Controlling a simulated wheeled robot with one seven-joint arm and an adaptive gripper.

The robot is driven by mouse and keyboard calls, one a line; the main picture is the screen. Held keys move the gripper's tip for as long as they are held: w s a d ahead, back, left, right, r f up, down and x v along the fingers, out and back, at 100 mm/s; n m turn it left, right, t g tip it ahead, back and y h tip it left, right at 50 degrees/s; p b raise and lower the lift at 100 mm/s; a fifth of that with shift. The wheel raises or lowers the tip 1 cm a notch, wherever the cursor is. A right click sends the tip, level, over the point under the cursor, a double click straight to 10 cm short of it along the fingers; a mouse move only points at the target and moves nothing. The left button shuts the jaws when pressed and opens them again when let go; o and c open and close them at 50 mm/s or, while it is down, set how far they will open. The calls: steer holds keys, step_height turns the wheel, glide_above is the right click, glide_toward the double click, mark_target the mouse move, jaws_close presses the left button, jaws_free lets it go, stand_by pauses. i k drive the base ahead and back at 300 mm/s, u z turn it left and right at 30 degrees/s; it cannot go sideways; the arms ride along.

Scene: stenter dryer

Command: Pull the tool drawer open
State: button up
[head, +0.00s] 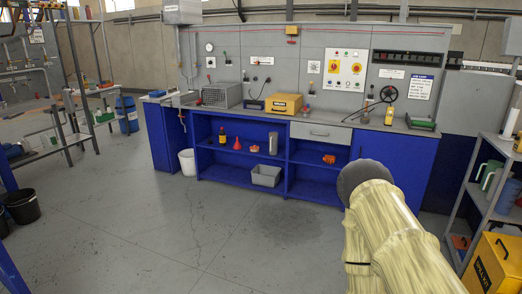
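The tool drawer (319,133) is a light grey front set under the worktop of the blue workbench (160,146), right of centre in the head view. A small dark handle shows on its face. The drawer looks shut, its front about flush with the bench. My arm, pale yellow with a dark rounded end, reaches in from the lower right and ends below and right of the drawer in the picture. It appears well in front of the bench. No gripper fingers show.
A grey bin (266,175) sits on the low shelf below and left of the drawer. A yellow toolbox (284,103) stands on the worktop. A shelf rack (478,200) is at right. The floor before the bench is clear.

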mark_target(308, 130)
steer(key=u, duration=0.2)
steer(key=i, duration=3.75)
steer(key=z, duration=0.4)
steer(key=i, duration=0.9)
steer(key=z, duration=0.15)
